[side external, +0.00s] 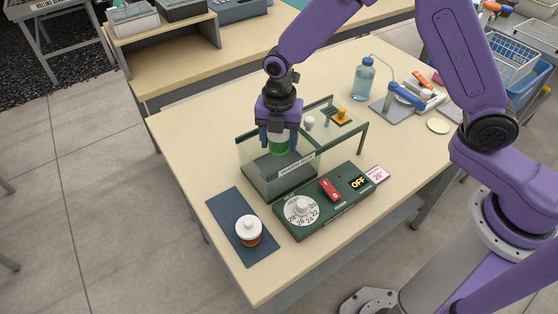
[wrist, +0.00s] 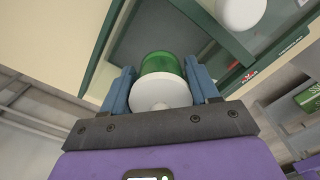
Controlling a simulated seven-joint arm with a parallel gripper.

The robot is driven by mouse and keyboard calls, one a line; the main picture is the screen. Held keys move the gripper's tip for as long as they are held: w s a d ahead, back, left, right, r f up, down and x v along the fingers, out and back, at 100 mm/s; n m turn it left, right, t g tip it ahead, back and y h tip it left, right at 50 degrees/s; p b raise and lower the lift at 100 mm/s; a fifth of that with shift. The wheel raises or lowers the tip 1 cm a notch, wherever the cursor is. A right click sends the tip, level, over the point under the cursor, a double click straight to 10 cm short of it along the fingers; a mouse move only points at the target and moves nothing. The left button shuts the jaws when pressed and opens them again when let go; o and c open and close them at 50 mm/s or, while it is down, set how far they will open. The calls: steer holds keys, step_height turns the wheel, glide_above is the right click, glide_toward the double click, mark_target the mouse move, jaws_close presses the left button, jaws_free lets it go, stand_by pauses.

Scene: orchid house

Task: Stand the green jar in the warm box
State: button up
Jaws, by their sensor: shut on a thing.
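My gripper (side external: 279,140) is shut on the green jar (side external: 279,149), with a blue finger on each side of it. In the wrist view the green jar (wrist: 161,64) sits between the fingers, its white lid (wrist: 160,94) towards the palm. The warm box (side external: 253,180) is a clear-walled box with a dark green frame and grey floor. The jar hangs at the opening of its left part, and I cannot tell whether it touches the floor. A clear panel with a white knob (side external: 309,123) covers the box's right part.
A green control unit (side external: 324,207) with a dial, a red switch and an OFF display stands in front of the box. An amber jar with white lid (side external: 249,230) stands on a dark blue mat (side external: 228,209). A blue bottle (side external: 363,80) stands behind.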

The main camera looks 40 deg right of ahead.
steer(key=shift+f, duration=3.3)
steer(key=shift+f, duration=0.15)
steer(key=o, duration=1.1)
steer(key=shift+o, duration=0.2)
step_height(320, 180, up, 11)
steer(key=shift+r, duration=0.7)
steer(key=shift+s, duration=0.1)
